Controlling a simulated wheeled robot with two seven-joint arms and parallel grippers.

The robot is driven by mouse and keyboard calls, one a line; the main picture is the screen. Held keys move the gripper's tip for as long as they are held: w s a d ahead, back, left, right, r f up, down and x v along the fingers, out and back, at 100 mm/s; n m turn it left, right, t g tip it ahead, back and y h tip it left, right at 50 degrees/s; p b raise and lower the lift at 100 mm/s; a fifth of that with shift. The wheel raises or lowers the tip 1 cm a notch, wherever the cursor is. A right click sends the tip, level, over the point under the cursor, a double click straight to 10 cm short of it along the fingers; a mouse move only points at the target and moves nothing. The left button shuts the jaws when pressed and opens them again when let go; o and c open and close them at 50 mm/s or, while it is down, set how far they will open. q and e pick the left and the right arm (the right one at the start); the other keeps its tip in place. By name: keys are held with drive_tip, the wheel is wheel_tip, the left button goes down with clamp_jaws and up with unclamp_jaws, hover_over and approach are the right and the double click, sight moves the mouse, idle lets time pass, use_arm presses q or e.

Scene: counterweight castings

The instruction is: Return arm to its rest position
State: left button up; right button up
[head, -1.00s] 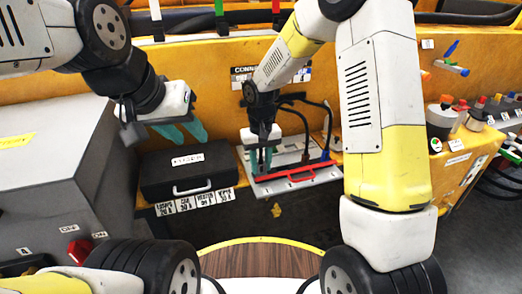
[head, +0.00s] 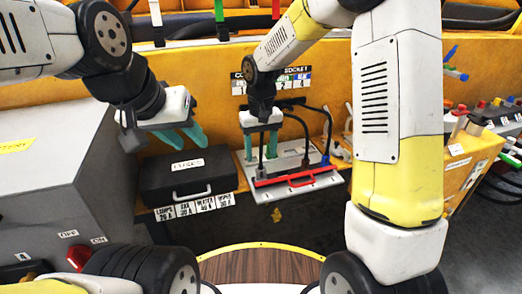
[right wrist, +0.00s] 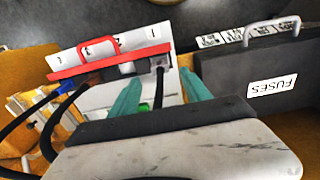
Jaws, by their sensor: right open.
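My right gripper (head: 285,158) is open above the grey-white socket panel (head: 325,181), its teal fingers apart. In the right wrist view its fingers (right wrist: 160,98) stand either side of a black cable end at the panel, with no visible contact. The panel has a red bar (head: 290,178) along its front and several black cables (head: 328,125), one with a blue end. My left gripper (head: 193,147) hangs above the back of the black fuse case (head: 160,190); its teal fingers look slightly apart and hold nothing visible.
A large grey box (head: 50,190) stands at the left, with a red knob (head: 78,257). The orange wall (head: 210,95) is behind the panel. Coloured plugs (head: 495,105) are at the right. A round wooden top (head: 260,267) is in front.

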drive_tip(key=shift+r, duration=0.35)
drive_tip(key=s+d+r+m+t+y, duration=0.1)
drive_tip(key=s+d+r+t, duration=0.2)
drive_tip(key=s+d+r, duration=0.4)
drive_tip(key=s+d+r+m+t+y, duration=0.1)
drive_tip(key=s+d+r+m+t, duration=0.1)
drive_tip(key=s+d+r, duration=0.5)
drive_tip(key=s+r+t, duration=0.1)
drive_tip(key=s+r, duration=0.1)
drive_tip(key=s, duration=0.3)
drive_tip(key=shift+s, duration=0.3)
